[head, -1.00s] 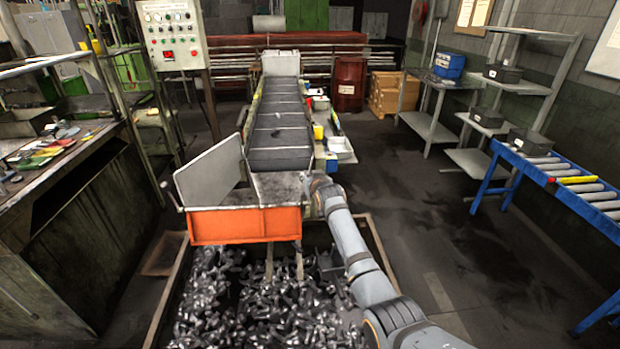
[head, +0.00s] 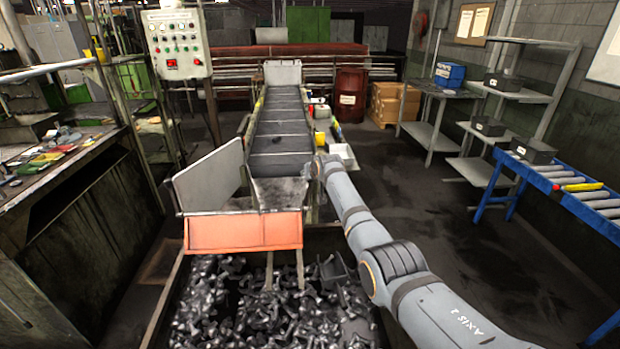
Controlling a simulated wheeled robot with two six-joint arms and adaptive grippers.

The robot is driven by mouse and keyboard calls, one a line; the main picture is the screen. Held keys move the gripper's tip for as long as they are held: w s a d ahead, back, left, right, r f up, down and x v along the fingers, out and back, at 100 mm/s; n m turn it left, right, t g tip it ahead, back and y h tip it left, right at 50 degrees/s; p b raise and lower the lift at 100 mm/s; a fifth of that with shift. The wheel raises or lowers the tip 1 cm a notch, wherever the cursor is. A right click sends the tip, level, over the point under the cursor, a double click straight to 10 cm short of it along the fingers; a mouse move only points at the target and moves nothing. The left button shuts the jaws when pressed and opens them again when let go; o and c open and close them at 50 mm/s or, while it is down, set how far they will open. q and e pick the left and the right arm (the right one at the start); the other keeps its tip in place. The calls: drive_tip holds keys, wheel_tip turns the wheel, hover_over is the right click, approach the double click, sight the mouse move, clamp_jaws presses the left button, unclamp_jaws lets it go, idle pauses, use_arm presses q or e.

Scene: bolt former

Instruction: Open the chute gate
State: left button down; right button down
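The chute (head: 282,194) is at the lower end of the conveyor, with an orange gate panel (head: 244,232) across its front. The panel looks pale orange and tilted, its lower edge above the bin of bolts. A grey plate (head: 208,180) stands upright on the chute's left side. My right arm reaches in from the lower right. Its gripper (head: 322,166) is at the chute's right side, by the conveyor's end. Its fingers are too small and hidden to show whether they are open or touch anything. My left gripper is not in view.
A bin full of dark metal bolts (head: 240,305) lies below the gate. A control panel (head: 178,42) stands at the left, beyond a cluttered workbench (head: 50,150). A blue roller table (head: 575,190) and shelves stand right. The floor between them and the conveyor is mostly clear.

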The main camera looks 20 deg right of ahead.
drive_tip(key=shift+f, duration=0.1)
drive_tip(key=c, duration=1.1)
unclamp_jaws()
drive_tip(key=v, duration=1.2)
